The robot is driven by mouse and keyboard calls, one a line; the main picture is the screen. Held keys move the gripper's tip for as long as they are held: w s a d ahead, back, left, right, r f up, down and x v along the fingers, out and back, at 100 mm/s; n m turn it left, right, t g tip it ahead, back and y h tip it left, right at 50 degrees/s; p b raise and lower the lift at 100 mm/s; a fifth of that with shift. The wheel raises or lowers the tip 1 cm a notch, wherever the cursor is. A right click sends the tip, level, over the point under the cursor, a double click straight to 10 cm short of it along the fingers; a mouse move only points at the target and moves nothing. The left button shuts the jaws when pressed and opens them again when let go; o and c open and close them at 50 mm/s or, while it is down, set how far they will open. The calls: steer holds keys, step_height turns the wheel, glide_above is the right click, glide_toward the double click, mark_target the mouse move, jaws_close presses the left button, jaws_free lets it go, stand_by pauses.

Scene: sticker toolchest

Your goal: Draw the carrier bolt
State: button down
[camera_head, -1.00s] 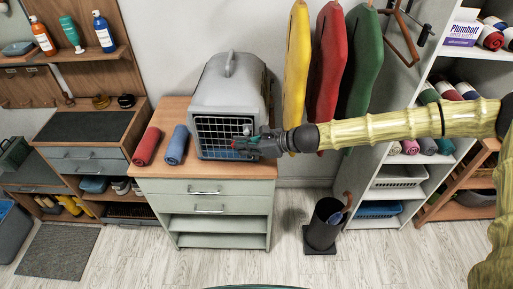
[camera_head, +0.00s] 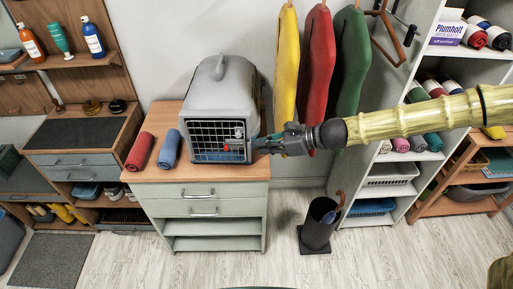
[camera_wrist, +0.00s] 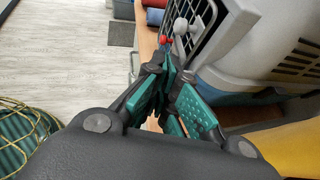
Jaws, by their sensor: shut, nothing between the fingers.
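The grey pet carrier (camera_head: 222,88) stands on the wooden-topped cabinet, its dark barred door (camera_head: 208,142) facing me. A small red knob (camera_head: 226,148) and a light grey fitting (camera_head: 239,133) sit at the door's right side. In the wrist view the red knob (camera_wrist: 165,40) and a pale round-headed pin (camera_wrist: 181,26) show just beyond my fingertips. I cannot tell which belongs to the bolt. My gripper (camera_head: 264,145) is shut and empty, just right of the door beside the carrier's front corner. Its green-padded fingers (camera_wrist: 172,68) appear apart from the knob.
A red roll (camera_head: 141,151) and a blue roll (camera_head: 168,148) lie left of the carrier on the cabinet top (camera_head: 185,172). Yellow, red and green garments hang behind my arm. A dark umbrella stand (camera_head: 318,224) is on the floor. Floor in front is clear.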

steer(key=shift+v, duration=1.8)
steer(key=s+d+f+n+g+h, duration=0.1)
steer(key=s+f+n+g+h, duration=0.2)
steer(key=s+f, duration=0.7)
steer(key=s+d+f+n+g+h, duration=0.1)
steer(key=s+f+n+h, duration=0.25)
steer(key=s+f, duration=0.7)
steer(key=s+d+f+n+h, duration=0.6)
steer(key=s+d+f+n, duration=0.5)
steer(key=s+d+n, duration=0.3)
steer(key=shift+s+f, duration=0.4)
steer(key=shift+s, duration=0.65)
